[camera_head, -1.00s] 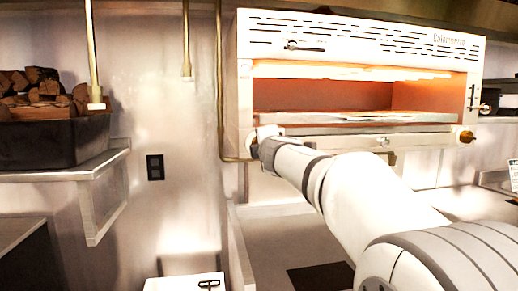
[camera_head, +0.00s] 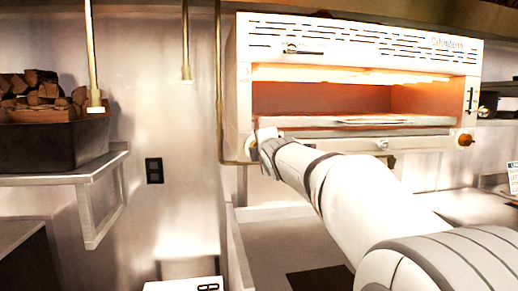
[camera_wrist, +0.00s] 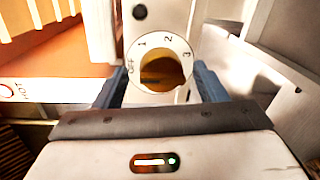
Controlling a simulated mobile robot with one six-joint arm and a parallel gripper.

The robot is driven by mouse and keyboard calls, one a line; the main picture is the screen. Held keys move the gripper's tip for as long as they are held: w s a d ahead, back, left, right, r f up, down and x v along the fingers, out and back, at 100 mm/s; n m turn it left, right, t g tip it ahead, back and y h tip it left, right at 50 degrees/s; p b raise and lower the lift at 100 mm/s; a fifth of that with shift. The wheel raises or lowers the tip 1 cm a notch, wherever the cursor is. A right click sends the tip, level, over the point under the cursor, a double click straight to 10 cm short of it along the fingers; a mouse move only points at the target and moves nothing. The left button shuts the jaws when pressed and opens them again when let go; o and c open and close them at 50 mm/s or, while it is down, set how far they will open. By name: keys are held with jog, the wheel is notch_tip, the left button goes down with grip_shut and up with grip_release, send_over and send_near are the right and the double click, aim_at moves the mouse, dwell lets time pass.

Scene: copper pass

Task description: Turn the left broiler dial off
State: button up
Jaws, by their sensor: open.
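The broiler (camera_head: 360,48) hangs on the wall with a glowing orange interior. In the wrist view its left dial (camera_wrist: 160,72) is a brass-coloured knob in a white ring marked OFF and numbers, with OFF at the ring's left. The knob's pointer direction is unclear. My gripper (camera_wrist: 160,88) is open, its two blue-grey fingers to the left and right of the dial; whether they touch the knob I cannot tell. In the head view my gripper end (camera_head: 264,136) is at the broiler's lower left corner and hides the left dial.
The right dial (camera_head: 464,140) is a brass knob at the broiler's lower right. A brass pipe (camera_head: 220,80) runs close along the broiler's left side. A black bin of firewood (camera_head: 50,145) sits on a shelf at left. A counter lies below the broiler.

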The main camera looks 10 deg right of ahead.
jog(key=s, duration=0.7)
jog(key=shift+s+r, duration=0.35)
jog(key=shift+a, duration=0.1)
jog(key=s+f+m+g+p, duration=0.4)
jog(key=s+f+m+g, duration=0.3)
jog(key=s+f, duration=0.7)
jog(key=s+a+f+m+g+p, duration=0.1)
jog(key=s+f+m+g+p, duration=0.3)
jog(key=s+f+m+g, duration=0.3)
jog(key=s+f+m, duration=0.5)
jog(key=s+f, duration=0.2)
jog(key=s, duration=0.1)
jog(key=shift+s+m, duration=0.3)
jog(key=shift+s, duration=0.05)
jog(key=shift+c, duration=0.5)
